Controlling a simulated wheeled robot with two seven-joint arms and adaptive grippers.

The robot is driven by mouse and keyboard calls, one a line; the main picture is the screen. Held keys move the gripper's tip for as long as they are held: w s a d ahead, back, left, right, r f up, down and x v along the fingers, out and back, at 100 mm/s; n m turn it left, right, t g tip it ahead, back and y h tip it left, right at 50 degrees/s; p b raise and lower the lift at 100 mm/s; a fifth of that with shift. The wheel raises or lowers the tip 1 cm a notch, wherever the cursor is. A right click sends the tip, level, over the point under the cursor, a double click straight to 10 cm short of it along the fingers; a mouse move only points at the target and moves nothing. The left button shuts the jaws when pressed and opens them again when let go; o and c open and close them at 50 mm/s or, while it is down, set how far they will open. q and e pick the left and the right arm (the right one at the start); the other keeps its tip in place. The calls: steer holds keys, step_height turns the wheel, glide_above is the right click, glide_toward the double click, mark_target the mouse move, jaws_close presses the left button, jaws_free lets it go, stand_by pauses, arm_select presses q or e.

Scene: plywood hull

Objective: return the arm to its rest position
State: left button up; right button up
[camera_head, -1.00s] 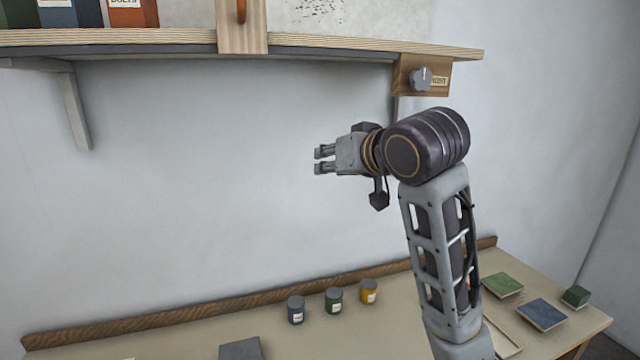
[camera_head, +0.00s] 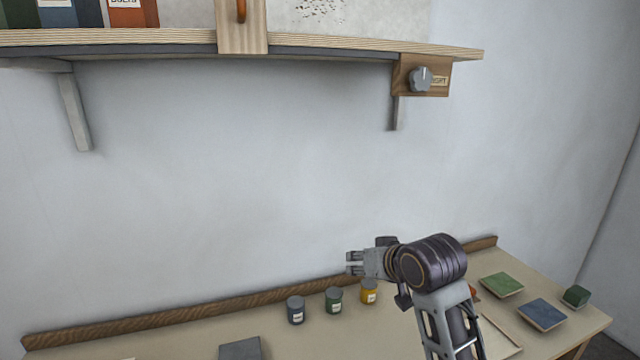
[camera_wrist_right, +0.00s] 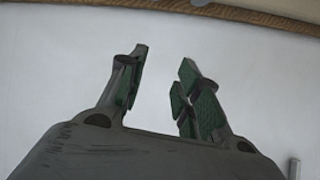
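My right gripper (camera_head: 356,263) is in the head view, low over the back of the workbench, in front of the wall and near the yellow jar. In the right wrist view its two fingers (camera_wrist_right: 165,85) stand apart with nothing between them. My left gripper is not in the head view.
A shelf (camera_head: 330,48) with a grey knob (camera_head: 421,79) on a wooden block hangs above. Blue (camera_head: 296,310), green (camera_head: 334,300) and yellow (camera_head: 369,291) jars stand on the workbench (camera_head: 180,345). Green (camera_head: 502,285) and blue (camera_head: 542,314) tiles and a green block (camera_head: 576,296) lie right.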

steer(key=s+d+f+g+h, duration=0.1)
steer(key=s+d+f+g, duration=0.2)
steer(key=f, duration=0.6)
steer(key=s+d+f+h, duration=0.1)
steer(key=s+d+f, duration=0.2)
steer(key=s+f, duration=0.45)
steer(key=s+d+f+g+h, duration=0.1)
steer(key=s+d+f+g, duration=0.15)
steer(key=s+f, duration=0.45)
steer(key=s+d+f+g+h, duration=0.1)
steer(key=s+d+f, duration=0.3)
steer(key=s+f, duration=0.4)
step_height(320, 180, down, 33)
steer(key=s+g, duration=0.1)
steer(key=s, duration=0.2)
steer(key=s+d+f, duration=0.2)
steer(key=s+f, duration=0.7)
steer(key=s, duration=0.2)
steer(key=s+d+f+g, duration=0.1)
steer(key=s+d+f, duration=0.1)
steer(key=s+f, duration=0.8)
steer(key=shift+s+f+n, duration=0.25)
steer(key=shift+s+n, duration=0.05)
steer(key=shift+s, duration=0.05)
steer(key=shift+s+d+g, duration=0.1)
steer(key=shift+g, duration=0.15)
